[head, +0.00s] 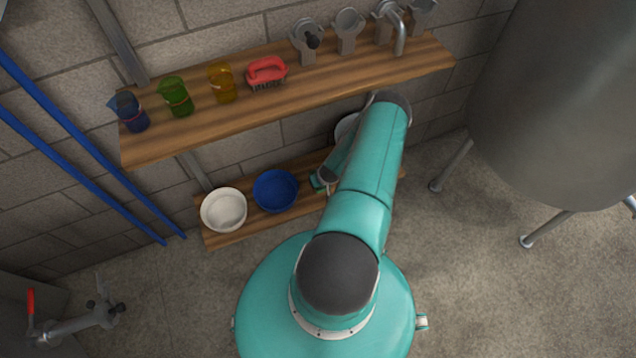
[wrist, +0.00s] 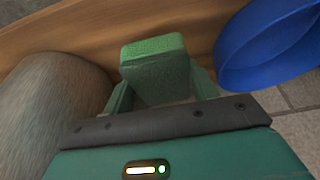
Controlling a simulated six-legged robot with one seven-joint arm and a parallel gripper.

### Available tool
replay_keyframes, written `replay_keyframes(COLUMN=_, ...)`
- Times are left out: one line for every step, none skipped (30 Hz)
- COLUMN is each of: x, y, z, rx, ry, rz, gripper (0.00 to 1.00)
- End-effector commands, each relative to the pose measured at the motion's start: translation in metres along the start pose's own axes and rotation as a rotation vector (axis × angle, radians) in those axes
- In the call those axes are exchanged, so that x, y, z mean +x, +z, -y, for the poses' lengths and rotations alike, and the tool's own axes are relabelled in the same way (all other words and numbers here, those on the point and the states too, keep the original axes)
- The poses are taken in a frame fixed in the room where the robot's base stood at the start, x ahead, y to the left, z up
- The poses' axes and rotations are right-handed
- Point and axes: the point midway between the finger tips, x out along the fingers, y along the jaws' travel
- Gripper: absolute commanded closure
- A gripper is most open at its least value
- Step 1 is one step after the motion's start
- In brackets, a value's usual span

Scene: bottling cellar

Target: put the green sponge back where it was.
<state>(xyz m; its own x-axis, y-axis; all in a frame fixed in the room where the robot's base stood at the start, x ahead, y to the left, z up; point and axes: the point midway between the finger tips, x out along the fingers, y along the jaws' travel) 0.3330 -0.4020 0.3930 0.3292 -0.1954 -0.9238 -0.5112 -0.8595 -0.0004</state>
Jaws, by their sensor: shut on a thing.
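The green sponge (wrist: 154,62) is between the fingers of my gripper (wrist: 160,88), which is shut on it. In the wrist view the sponge stands out past the fingertips, in front of the wooden lower shelf (wrist: 75,32). In the head view only a small green part of the sponge (head: 317,183) shows beside my arm, over the lower shelf (head: 268,222) and right of the blue bowl. My arm hides much of the gripper there. I cannot tell whether the sponge touches the shelf.
The blue bowl (head: 275,190) and a white bowl (head: 223,209) stand on the lower shelf, left of the sponge. A grey rounded thing (wrist: 52,115) is close left in the wrist view. The upper shelf (head: 200,137) holds coloured jugs, a red brush (head: 267,70) and metal fittings.

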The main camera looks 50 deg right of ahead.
Motion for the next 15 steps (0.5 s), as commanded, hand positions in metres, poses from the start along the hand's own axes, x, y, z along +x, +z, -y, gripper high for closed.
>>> replay_keyframes(x=0.011, y=-0.004, z=0.002, rx=-0.001, ry=0.000, rz=-0.001, gripper=0.60)
replay_keyframes(x=0.015, y=-0.005, z=0.002, rx=-0.001, ry=0.000, rz=-0.001, gripper=0.60)
replay_keyframes(x=0.020, y=-0.007, z=0.002, rx=0.000, ry=-0.001, rz=0.000, gripper=0.60)
replay_keyframes(x=0.023, y=-0.008, z=0.002, rx=-0.002, ry=0.000, rz=-0.001, gripper=0.60)
replay_keyframes(x=0.025, y=-0.009, z=0.002, rx=-0.002, ry=0.000, rz=-0.001, gripper=0.60)
replay_keyframes(x=0.028, y=-0.011, z=0.002, rx=-0.002, ry=0.000, rz=-0.001, gripper=0.60)
replay_keyframes(x=0.029, y=-0.011, z=0.002, rx=-0.001, ry=0.000, rz=-0.001, gripper=0.60)
replay_keyframes(x=0.032, y=-0.011, z=0.003, rx=-0.001, ry=-0.001, rz=0.000, gripper=0.60)
replay_keyframes(x=0.035, y=-0.013, z=0.003, rx=0.000, ry=-0.001, rz=-0.001, gripper=0.60)
replay_keyframes(x=0.039, y=-0.012, z=0.003, rx=0.000, ry=-0.001, rz=0.000, gripper=0.60)
replay_keyframes(x=0.043, y=-0.010, z=0.002, rx=0.000, ry=0.000, rz=0.000, gripper=0.60)
replay_keyframes(x=0.049, y=-0.007, z=0.003, rx=0.001, ry=-0.001, rz=0.001, gripper=0.60)
replay_keyframes(x=0.052, y=-0.006, z=0.002, rx=0.001, ry=0.000, rz=0.000, gripper=0.60)
replay_keyframes(x=0.056, y=-0.004, z=0.002, rx=0.001, ry=0.000, rz=0.000, gripper=0.60)
replay_keyframes(x=0.059, y=-0.003, z=0.002, rx=0.000, ry=0.000, rz=0.000, gripper=0.60)
